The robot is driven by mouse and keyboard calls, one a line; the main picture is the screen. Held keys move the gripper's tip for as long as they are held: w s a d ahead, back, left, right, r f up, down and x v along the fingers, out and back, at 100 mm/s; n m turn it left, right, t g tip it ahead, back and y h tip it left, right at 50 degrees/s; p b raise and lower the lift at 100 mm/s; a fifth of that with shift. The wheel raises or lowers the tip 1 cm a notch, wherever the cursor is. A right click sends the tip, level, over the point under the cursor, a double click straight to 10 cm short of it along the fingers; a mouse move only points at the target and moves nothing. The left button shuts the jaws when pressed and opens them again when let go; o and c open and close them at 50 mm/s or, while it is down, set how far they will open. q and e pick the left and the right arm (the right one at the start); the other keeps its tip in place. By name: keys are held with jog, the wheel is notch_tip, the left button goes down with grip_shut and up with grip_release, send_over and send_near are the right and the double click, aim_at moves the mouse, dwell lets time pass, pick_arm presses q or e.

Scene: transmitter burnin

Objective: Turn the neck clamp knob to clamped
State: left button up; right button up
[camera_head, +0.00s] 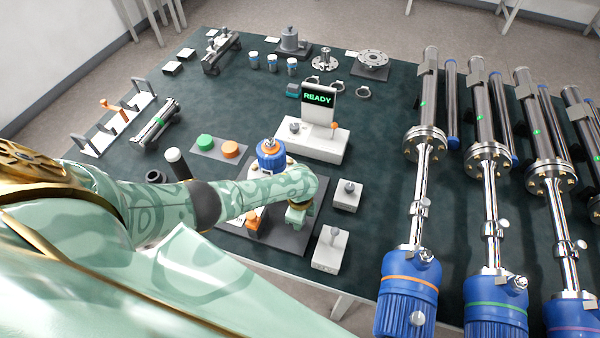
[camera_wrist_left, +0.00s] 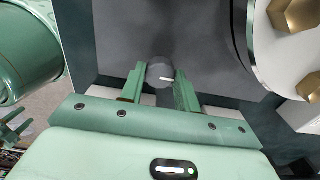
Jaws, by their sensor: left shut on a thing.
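My left arm reaches in from the left in the head view, over a fixture on a dark grey base plate (camera_head: 262,238). My left gripper (camera_head: 297,217) points down at the plate's right side. In the left wrist view its two green fingers (camera_wrist_left: 161,88) are shut on a round grey knob (camera_wrist_left: 160,70), one finger on each side. A short white mark on the knob runs roughly sideways in that view. The knob is hidden in the head view. A blue-topped transmitter (camera_head: 270,155) stands upright on the fixture, partly behind my arm.
A white box with a screen reading READY (camera_head: 318,98) stands behind the fixture. Small grey-white blocks with knobs (camera_head: 347,196) (camera_head: 328,252) stand to the right. Green and orange buttons (camera_head: 205,142) are at left. Several long metal transmitters (camera_head: 425,200) fill the right side.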

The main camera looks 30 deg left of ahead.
pick_arm(q)
jog(key=shift+d, duration=0.1)
jog(key=o, duration=1)
notch_tip(320, 180, up, 16)
jog(key=p, duration=0.8)
jog(key=shift+r, duration=0.15)
